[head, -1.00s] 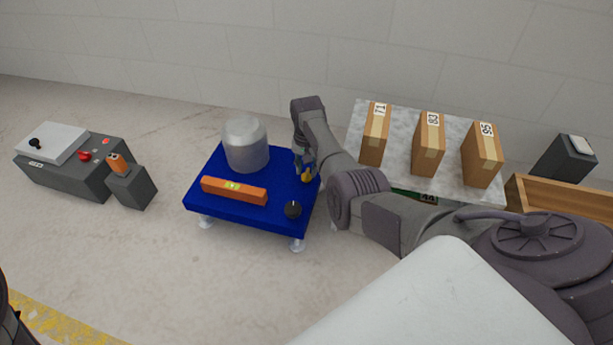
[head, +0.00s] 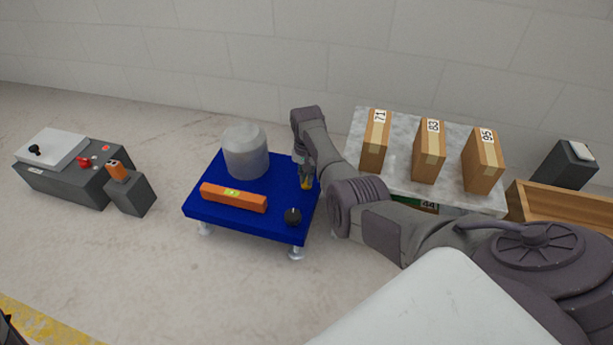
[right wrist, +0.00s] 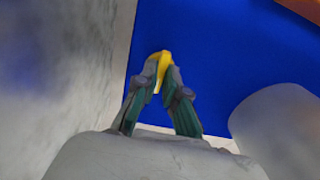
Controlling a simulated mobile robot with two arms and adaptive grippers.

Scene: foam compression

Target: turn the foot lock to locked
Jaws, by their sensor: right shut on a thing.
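A small yellow piece (head: 306,184), perhaps the foot lock's handle, stands at the right edge of the blue platform (head: 240,217). It also shows in the right wrist view (right wrist: 162,60), against the blue top. My right gripper (head: 305,176) reaches down over that edge, with its fingers closed on the yellow piece. In the right wrist view the two green-grey fingers (right wrist: 160,80) converge on it and cover its lower part. A black round knob (head: 293,216) sits at the platform's front right corner. No lock marking is readable.
A marble-topped table (head: 400,184) with numbered boxes stands close on the right. A grey control box (head: 65,180) is at left. The floor in front is clear.

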